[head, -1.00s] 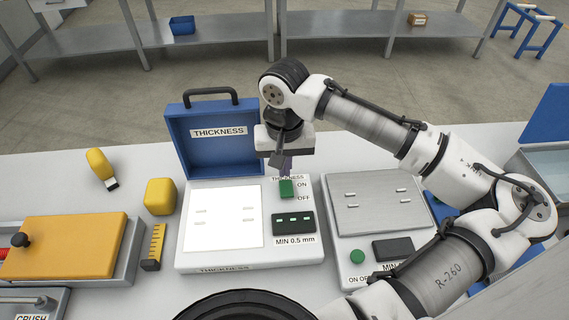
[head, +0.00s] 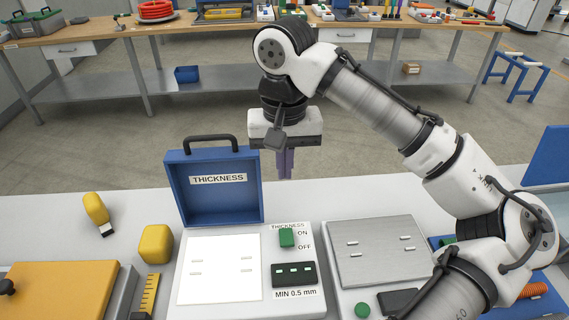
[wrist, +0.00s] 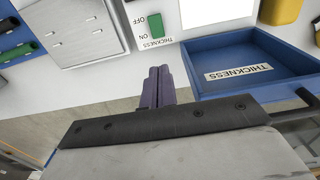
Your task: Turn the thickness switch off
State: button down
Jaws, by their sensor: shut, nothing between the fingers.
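The thickness switch (head: 287,238) is a green rocker on the white thickness tester (head: 214,311), with ON printed beside its far end and OFF beside its near end. I cannot tell surely which end is pressed. The tester's plate (head: 220,268) glows white, and its small display (head: 293,274) shows light marks. My gripper (head: 286,177) is shut and empty, raised above and beyond the switch, apart from it. In the wrist view, the purple fingers (wrist: 158,71) are together, and the green switch (wrist: 156,26) shows beyond their tips.
The open blue lid (head: 215,205) with a black handle stands left of my gripper. A second device with a grey metal plate (head: 376,250) is to the right. A yellow block (head: 156,244) and a yellow-black gauge (head: 149,295) lie left.

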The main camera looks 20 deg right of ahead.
aim_at(286, 234)
jog(key=k, duration=1)
